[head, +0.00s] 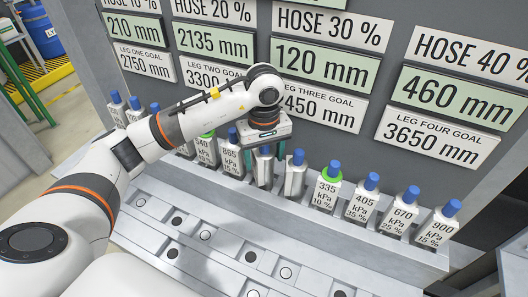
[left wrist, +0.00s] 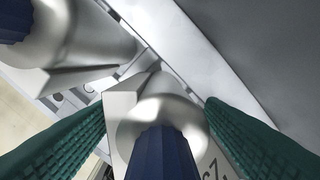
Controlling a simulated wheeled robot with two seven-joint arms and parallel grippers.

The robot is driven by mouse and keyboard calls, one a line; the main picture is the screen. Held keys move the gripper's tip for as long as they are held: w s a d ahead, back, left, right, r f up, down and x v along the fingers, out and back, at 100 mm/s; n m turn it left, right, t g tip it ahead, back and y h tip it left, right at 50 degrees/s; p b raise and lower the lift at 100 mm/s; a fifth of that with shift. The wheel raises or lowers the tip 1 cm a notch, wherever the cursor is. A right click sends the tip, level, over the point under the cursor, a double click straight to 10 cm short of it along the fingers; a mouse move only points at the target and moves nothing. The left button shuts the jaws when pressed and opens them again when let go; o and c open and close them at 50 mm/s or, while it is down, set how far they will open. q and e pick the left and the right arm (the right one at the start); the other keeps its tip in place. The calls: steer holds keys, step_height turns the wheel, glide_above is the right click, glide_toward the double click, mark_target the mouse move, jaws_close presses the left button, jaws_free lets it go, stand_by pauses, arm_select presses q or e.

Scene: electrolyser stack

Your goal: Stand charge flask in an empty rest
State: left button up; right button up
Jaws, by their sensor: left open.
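Several silver charge flasks with blue caps and white labels stand upright in a long grey rack (head: 400,248). One flask (head: 264,172) is below my left gripper (head: 264,158), its label not readable from the head view. In the left wrist view, that flask (left wrist: 160,135) lies between the two green fingers, cap toward the camera. My left gripper is open around it, and finger contact cannot be told. The neighbouring flask (head: 295,174) on the right is close by. The 335 kPa flask (head: 326,190) has a green collar. My right gripper is not in view.
Grey stepped blocks with round recesses (head: 250,257) lie in front of the rack. A grey panel with hose and leg-goal signs (head: 318,65) rises behind it. A second flask (left wrist: 85,50) is close beside the fingers in the left wrist view. A blue drum (head: 42,30) stands far left.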

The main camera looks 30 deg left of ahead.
arm_select(q)
steer(key=shift+r, duration=0.35)
step_height(320, 180, up, 12)
steer(key=shift+f+b, duration=0.2)
steer(key=shift+b, duration=0.6)
